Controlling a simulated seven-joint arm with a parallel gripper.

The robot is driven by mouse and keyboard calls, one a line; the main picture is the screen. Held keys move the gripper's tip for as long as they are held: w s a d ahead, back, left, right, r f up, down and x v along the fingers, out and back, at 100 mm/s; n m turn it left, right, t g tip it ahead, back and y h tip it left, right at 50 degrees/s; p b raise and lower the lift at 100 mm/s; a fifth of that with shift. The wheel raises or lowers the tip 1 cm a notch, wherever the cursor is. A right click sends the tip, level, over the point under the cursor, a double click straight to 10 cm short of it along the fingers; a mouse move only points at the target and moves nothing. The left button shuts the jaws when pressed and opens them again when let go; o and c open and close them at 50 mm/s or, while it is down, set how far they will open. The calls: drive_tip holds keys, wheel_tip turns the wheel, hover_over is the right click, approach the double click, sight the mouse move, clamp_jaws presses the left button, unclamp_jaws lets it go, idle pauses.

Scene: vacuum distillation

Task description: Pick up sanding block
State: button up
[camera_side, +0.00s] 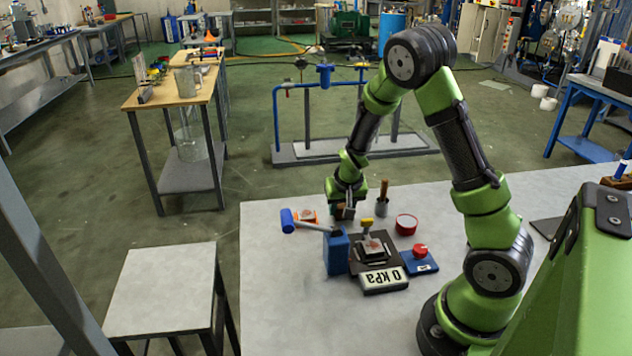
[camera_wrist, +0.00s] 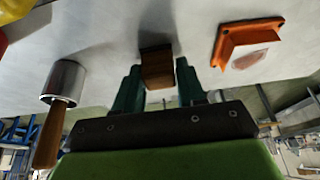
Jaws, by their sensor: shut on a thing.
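The sanding block (camera_wrist: 157,70) is a small brown block, seen in the wrist view between the two dark green fingers. My gripper (camera_wrist: 158,82) is shut on it, one finger on each side. In the side view my gripper (camera_side: 345,206) points down at the far part of the grey table, with the brown block (camera_side: 344,213) small at its tip. A dark shadow lies on the table by the block in the wrist view. I cannot tell whether the block touches the table.
The table's left front is clear.

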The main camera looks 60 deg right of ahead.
sight(341, 205)
drive_tip(key=shift+r, duration=0.1)
wheel_tip(341, 205, up, 10)
drive_tip(key=shift+f, duration=0.1)
idle(0.3)
